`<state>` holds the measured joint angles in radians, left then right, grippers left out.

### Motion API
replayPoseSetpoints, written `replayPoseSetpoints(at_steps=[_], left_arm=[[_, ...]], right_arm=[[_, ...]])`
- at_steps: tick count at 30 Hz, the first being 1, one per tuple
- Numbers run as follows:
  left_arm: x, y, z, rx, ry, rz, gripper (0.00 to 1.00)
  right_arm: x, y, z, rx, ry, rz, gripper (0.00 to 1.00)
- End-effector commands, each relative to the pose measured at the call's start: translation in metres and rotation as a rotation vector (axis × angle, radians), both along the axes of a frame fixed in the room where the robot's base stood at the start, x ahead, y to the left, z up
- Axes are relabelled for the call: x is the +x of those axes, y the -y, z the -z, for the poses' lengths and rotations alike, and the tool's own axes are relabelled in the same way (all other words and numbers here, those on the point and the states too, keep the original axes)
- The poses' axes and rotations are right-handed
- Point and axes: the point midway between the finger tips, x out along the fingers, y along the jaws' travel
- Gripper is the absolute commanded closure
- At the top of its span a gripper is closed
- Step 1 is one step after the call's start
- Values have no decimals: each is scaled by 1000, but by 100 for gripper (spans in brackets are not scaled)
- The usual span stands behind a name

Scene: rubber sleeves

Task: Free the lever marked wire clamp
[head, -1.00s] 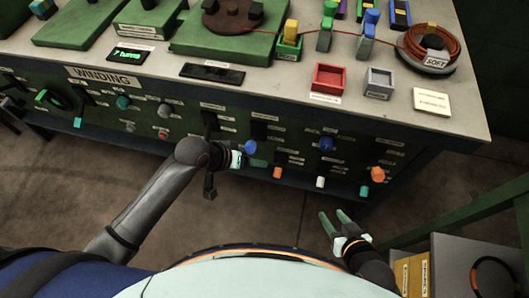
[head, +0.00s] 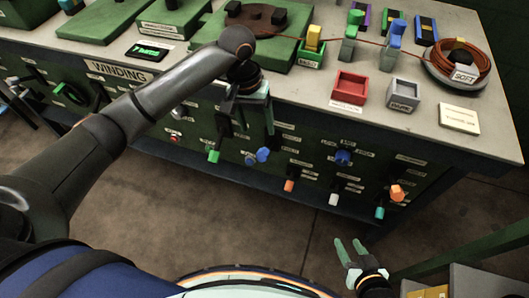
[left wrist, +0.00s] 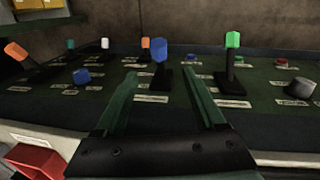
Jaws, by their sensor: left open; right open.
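The front panel (head: 310,165) carries several levers with coloured sleeves; their labels are too small to read, so I cannot tell which is the wire clamp. A blue-sleeved lever (head: 263,155) stands just below my left gripper (head: 247,128). In the left wrist view this blue lever (left wrist: 160,50) shows beyond and between the open, empty fingers (left wrist: 162,88), apart from them. A green-sleeved lever (head: 213,156) is to its left, with an orange one (head: 289,185), a white one (head: 333,199) and a teal one (head: 380,212) to its right. My right gripper (head: 348,252) is open and empty, low before the panel.
A blue knob (head: 343,157) and an orange-capped control (head: 396,192) are further right. On the bench top are a red box (head: 350,88), a grey box (head: 402,93) and a wire coil (head: 460,65). Open floor lies before the panel.

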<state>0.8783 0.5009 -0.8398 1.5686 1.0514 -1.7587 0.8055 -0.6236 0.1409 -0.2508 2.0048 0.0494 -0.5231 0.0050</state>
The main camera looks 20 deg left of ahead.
Motion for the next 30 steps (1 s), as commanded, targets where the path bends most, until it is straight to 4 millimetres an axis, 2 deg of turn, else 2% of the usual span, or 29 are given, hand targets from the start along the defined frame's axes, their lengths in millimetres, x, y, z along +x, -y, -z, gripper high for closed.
replayPoseSetpoints(at_steps=[12, 16, 21, 30], left_arm=[[-1, 12, 82, 0, -1, 2, 28], [0, 15, 102, -1, 0, 2, 28], [0, 17, 115, -1, 2, 2, 28], [0, 18, 118, -1, 3, 3, 28]], right_arm=[[-2, -2, 19, -2, -8, -7, 53], [-3, -1, 21, -2, -7, -6, 53], [-6, 1, 23, -2, -10, -5, 53], [-6, 2, 24, -5, -11, -4, 53]])
